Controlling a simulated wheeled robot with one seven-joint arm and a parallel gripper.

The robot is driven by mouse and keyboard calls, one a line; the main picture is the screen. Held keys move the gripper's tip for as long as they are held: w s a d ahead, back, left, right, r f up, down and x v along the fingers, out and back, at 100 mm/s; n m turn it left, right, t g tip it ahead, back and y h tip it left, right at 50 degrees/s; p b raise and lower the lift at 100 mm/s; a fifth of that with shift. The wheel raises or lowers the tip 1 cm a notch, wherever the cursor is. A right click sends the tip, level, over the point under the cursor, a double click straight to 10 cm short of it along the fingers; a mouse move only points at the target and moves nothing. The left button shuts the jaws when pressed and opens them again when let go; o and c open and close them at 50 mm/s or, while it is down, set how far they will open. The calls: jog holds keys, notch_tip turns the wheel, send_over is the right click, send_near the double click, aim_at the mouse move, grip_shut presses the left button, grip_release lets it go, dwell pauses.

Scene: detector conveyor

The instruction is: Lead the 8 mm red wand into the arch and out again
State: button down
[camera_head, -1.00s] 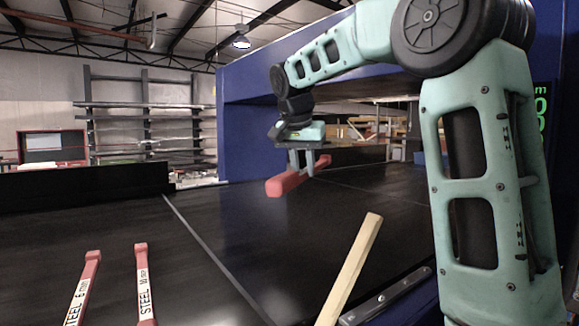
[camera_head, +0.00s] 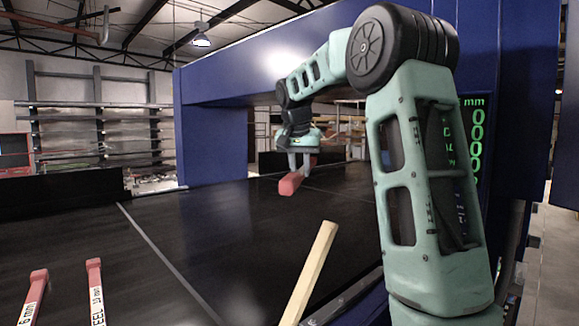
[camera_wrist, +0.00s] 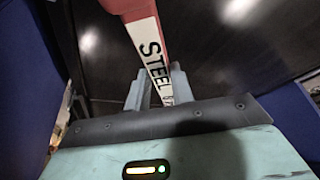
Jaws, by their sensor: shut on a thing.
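My gripper (camera_head: 300,158) is shut on a red wand (camera_head: 291,185) and holds it above the black belt, level or nearly so. In the wrist view the wand (camera_wrist: 148,45) runs up from between the fingers. Its white label reads STEEL; the size is covered by the fingers. The blue arch (camera_head: 215,145) spans the belt, and my gripper and wand appear at its opening, below the beam. How deep the wand reaches inside I cannot tell. Blue panels (camera_wrist: 25,80) flank the wrist view.
Two other red wands, one marked 6 mm (camera_head: 35,290) and another (camera_head: 94,285), lie at the lower left. A pale wooden bar (camera_head: 311,270) slants up near the front. A green display (camera_head: 475,140) on the arch's right post shows zeros. The belt (camera_head: 200,225) between is clear.

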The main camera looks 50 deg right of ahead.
jog(key=d+p, duration=0.2)
jog(key=d, duration=0.5)
jog(key=w+a+b, duration=0.1)
jog(key=w+a, duration=0.1)
jog(key=a, duration=1.8)
jog(key=w+a+b, duration=0.1)
jog(key=a+b, duration=0.1)
jog(key=a, duration=1.8)
jog(key=shift+w, duration=0.35)
